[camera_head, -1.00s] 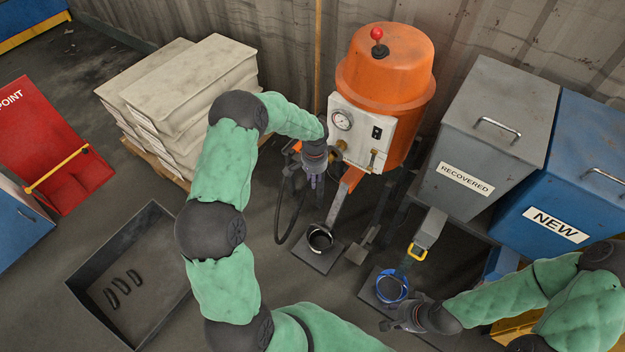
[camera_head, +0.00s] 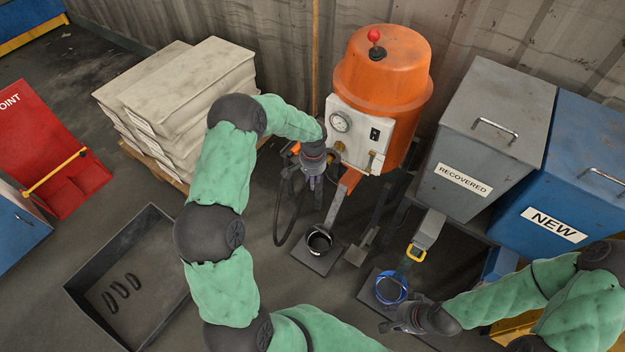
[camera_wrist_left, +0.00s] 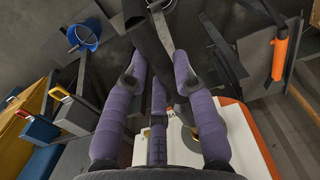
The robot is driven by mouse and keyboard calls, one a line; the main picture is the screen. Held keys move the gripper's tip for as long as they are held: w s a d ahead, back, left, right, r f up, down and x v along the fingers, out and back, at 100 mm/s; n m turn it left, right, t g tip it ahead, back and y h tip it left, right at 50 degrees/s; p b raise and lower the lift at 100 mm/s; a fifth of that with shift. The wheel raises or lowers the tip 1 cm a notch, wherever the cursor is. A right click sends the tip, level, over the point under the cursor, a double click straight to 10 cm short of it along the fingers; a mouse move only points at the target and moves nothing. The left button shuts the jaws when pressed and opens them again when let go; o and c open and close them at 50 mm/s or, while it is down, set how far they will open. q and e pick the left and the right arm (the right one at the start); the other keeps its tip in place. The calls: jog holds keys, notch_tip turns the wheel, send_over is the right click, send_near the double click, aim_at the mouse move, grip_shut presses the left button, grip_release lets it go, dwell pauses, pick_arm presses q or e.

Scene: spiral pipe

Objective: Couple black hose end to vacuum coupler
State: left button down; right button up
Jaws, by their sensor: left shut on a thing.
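The black hose (camera_head: 279,222) hangs in a loop below and left of the orange vacuum tank (camera_head: 383,80). My left gripper (camera_head: 317,183) is at the tank's left front, just below the white gauge panel (camera_head: 357,133). In the left wrist view its purple fingers (camera_wrist_left: 160,85) are shut around a dark hose piece (camera_wrist_left: 151,45). A brass fitting (camera_head: 371,160) shows low on the panel. Another near my left wrist is partly covered, and I cannot tell which is the coupler or whether the hose touches it. My right gripper (camera_head: 388,326) is beside a blue bucket (camera_head: 391,288); its fingers are too small to judge.
A black bucket (camera_head: 319,241) stands on a plate below the tank. The grey RECOVERED bin (camera_head: 481,143) and blue NEW bin (camera_head: 567,190) stand to the right. A dark tray (camera_head: 82,287) lies at lower left.

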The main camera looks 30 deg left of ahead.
pick_arm(q)
jog(key=shift+w+d+b, duration=0.15)
jog(key=shift+w+b, duration=0.2)
jog(key=shift+w, duration=1.65)
jog(key=shift+w+r, duration=0.35)
jog(key=shift+w, duration=0.35)
dwell(2.0)
jog(key=c, duration=0.9)
grip_release()
jog(key=shift+f, duration=0.1)
jog(key=shift+s+f, duration=0.1)
jog(key=shift+s, duration=0.1)
